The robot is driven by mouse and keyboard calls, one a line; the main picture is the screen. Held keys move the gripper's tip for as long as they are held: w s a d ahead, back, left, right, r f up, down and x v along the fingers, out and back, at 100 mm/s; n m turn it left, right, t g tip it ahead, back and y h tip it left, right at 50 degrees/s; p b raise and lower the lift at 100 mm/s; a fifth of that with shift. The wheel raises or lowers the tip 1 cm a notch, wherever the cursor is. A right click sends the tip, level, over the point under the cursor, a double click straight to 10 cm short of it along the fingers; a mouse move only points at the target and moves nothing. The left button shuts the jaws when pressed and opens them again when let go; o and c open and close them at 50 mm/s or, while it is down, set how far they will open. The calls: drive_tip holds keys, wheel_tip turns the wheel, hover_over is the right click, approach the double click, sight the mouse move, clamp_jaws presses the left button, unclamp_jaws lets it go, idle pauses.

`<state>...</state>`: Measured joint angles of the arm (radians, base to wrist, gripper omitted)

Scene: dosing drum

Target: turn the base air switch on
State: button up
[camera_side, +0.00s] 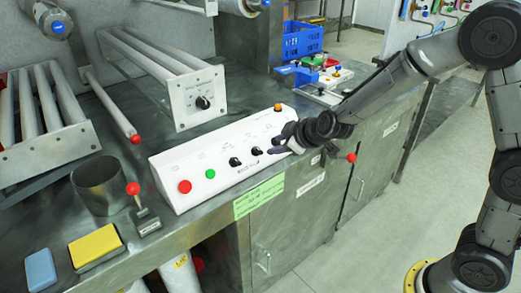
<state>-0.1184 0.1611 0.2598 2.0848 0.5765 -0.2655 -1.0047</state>
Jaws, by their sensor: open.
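A white sloped control box (165,168) sits on the metal bench. It carries a red button (185,187), a green button (210,174), black rotary knobs (235,162) and an orange button (278,107). Another black knob (257,151) is close to the left of my gripper. The labels are too small to read, so I cannot tell which knob is the base air switch. My gripper (279,146) is open at the box's right end, reaching in from the right. It hides part of the panel there, and I cannot tell whether it touches a knob.
A grey frame with a black knob (203,102) stands behind the box. A red-balled lever (133,189), a metal cup (102,185), a yellow sponge (95,246) and a blue block (41,271) are at left. A red-tipped lever (351,158) sticks out below my gripper.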

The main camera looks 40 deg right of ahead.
sight(259, 150)
drive_tip(key=x, duration=1)
drive_tip(key=shift+w+f, duration=0.15)
clamp_jaws()
